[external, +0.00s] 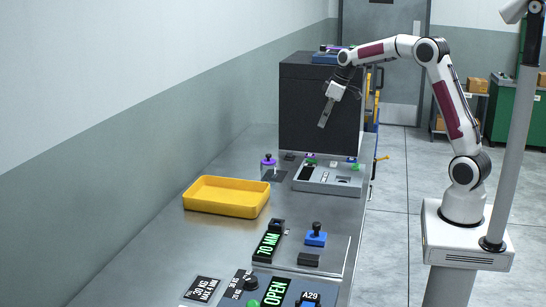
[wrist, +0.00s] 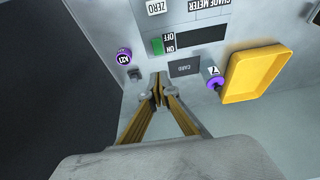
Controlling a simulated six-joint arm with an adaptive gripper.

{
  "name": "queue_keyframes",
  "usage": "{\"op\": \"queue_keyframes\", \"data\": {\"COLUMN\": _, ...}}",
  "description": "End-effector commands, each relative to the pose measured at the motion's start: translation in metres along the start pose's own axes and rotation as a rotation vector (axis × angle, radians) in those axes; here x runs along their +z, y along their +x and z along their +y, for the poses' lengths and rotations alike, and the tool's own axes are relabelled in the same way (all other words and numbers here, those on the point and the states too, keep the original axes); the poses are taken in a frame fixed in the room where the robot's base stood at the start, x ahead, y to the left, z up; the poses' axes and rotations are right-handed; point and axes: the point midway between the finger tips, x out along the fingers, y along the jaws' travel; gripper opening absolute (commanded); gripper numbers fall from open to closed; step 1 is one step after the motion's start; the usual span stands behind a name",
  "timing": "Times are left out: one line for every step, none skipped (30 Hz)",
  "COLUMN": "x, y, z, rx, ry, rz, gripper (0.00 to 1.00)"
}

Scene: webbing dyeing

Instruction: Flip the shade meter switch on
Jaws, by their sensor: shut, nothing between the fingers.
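The shade meter is a grey box on the steel bench, seen in the external view (external: 345,186) and at the top of the wrist view (wrist: 238,18). Its small green switch (wrist: 157,46) sits beside the ON and OFF labels, which appear upside down in the wrist view. I cannot tell which way it is set. My gripper (external: 323,124) is above the bench, in front of the black cabinet, pointing down. In the wrist view, my gripper (wrist: 159,91) has its fingertips together with nothing between them. They appear just below the switch and apart from it.
A purple-topped jar (external: 268,165) stands left of the meter, by a yellow tray (external: 226,197). A dark CARD pad (wrist: 185,67) and a purple A21 knob (wrist: 123,56) are near the switch. The black cabinet (external: 305,110) stands behind.

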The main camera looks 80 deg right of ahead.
Motion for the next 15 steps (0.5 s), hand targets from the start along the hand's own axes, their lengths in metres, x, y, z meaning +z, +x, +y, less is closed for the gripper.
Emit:
{"op": "queue_keyframes", "data": {"x": 0.0, "y": 0.0, "z": 0.0, "rx": 0.0, "ry": 0.0, "rz": 0.0, "gripper": 0.0}}
{"op": "queue_keyframes", "data": {"x": 0.0, "y": 0.0, "z": 0.0, "rx": 0.0, "ry": 0.0, "rz": 0.0, "gripper": 0.0}}
{"op": "queue_keyframes", "data": {"x": 0.0, "y": 0.0, "z": 0.0, "rx": 0.0, "ry": 0.0, "rz": 0.0, "gripper": 0.0}}
{"op": "queue_keyframes", "data": {"x": 0.0, "y": 0.0, "z": 0.0, "rx": 0.0, "ry": 0.0, "rz": 0.0, "gripper": 0.0}}
{"op": "queue_keyframes", "data": {"x": 0.0, "y": 0.0, "z": 0.0, "rx": 0.0, "ry": 0.0, "rz": 0.0, "gripper": 0.0}}
{"op": "queue_keyframes", "data": {"x": 0.0, "y": 0.0, "z": 0.0, "rx": 0.0, "ry": 0.0, "rz": 0.0, "gripper": 0.0}}
{"op": "queue_keyframes", "data": {"x": 0.0, "y": 0.001, "z": 0.0, "rx": 0.0, "ry": 0.0, "rz": 0.0, "gripper": 0.0}}
{"op": "queue_keyframes", "data": {"x": 0.0, "y": 0.001, "z": 0.0, "rx": 0.0, "ry": 0.0, "rz": 0.0, "gripper": 0.0}}
{"op": "queue_keyframes", "data": {"x": 0.0, "y": 0.002, "z": 0.0, "rx": 0.0, "ry": 0.0, "rz": 0.0, "gripper": 0.0}}
{"op": "queue_keyframes", "data": {"x": 0.0, "y": 0.003, "z": 0.0, "rx": 0.0, "ry": 0.0, "rz": 0.0, "gripper": 0.0}}
{"op": "queue_keyframes", "data": {"x": 0.0, "y": 0.004, "z": 0.0, "rx": 0.0, "ry": 0.0, "rz": 0.0, "gripper": 0.0}}
{"op": "queue_keyframes", "data": {"x": 0.0, "y": 0.006, "z": 0.0, "rx": 0.0, "ry": 0.0, "rz": 0.0, "gripper": 0.0}}
{"op": "queue_keyframes", "data": {"x": 0.0, "y": 0.008, "z": 0.0, "rx": 0.0, "ry": 0.0, "rz": 0.0, "gripper": 0.0}}
{"op": "queue_keyframes", "data": {"x": 0.0, "y": 0.01, "z": 0.0, "rx": -0.001, "ry": 0.0, "rz": 0.0, "gripper": 0.0}}
{"op": "queue_keyframes", "data": {"x": 0.0, "y": 0.013, "z": 0.0, "rx": -0.001, "ry": 0.0, "rz": 0.0, "gripper": 0.0}}
